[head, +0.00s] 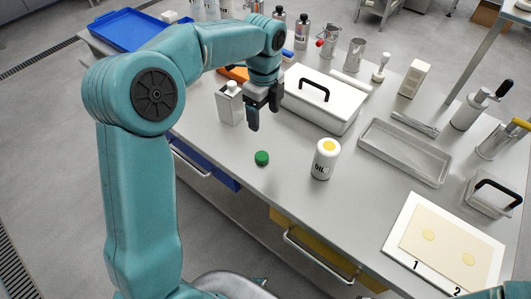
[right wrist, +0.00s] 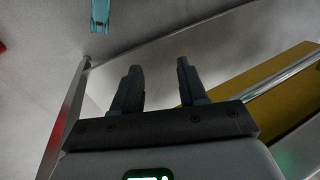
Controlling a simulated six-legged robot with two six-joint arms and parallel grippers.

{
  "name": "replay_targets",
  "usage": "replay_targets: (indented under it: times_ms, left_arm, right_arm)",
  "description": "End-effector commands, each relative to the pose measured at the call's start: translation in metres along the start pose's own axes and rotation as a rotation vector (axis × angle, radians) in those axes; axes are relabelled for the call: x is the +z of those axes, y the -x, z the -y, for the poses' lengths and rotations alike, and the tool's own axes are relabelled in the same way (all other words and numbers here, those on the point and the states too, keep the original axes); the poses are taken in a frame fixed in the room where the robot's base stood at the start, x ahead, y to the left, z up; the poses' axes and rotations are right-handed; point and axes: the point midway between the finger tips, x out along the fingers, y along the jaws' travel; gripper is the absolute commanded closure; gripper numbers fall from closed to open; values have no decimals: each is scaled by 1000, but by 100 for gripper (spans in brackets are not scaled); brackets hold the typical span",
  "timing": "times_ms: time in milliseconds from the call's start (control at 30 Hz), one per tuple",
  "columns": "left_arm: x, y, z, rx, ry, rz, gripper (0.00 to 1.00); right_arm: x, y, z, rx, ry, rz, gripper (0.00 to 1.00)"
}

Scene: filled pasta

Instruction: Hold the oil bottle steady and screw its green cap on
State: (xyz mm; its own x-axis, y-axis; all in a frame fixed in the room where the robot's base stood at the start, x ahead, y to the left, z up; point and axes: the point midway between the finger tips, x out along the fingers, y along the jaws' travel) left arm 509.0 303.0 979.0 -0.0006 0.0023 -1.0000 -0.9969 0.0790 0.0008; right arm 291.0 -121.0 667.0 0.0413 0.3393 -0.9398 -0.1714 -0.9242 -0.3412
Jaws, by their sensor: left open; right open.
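The oil bottle (head: 324,160) stands upright on the grey table, white with a dark label and a yellow top. The green cap (head: 262,158) lies apart on the table to the left of the bottle. My left gripper (head: 257,120) is open and points down above the table, behind the cap and to the left of the bottle. Nothing shows between its fingers. My right gripper (right wrist: 154,80) shows in the right wrist view, its two fingers apart and empty. In that view neither the bottle nor the cap shows.
A white lidded box (head: 322,99) stands behind the bottle, and a white container (head: 229,104) stands left of my left gripper. A grey tray (head: 405,151) lies to the right. A numbered board (head: 400,249) with dough lies at front right. The table around the cap is clear.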

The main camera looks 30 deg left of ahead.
Motion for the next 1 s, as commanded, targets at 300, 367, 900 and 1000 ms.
replay_targets:
  times_ms: [300, 367, 900, 1000]
  left_arm:
    - [0, -2, -6, 2, 0, 0, 25]
    - [0, -9, -6, 3, 0, 0, 25]
    - [1, -107, -4, 2, 2, -1, 25]
    - [1, -111, -3, 1, 2, 0, 25]
  right_arm:
    - [0, 0, 0, 0, 0, 1, 57]
    - [0, -1, 0, 0, 0, 0, 57]
    - [0, -5, -2, 0, 0, 1, 57]
    - [0, -5, -2, 0, 0, 1, 57]
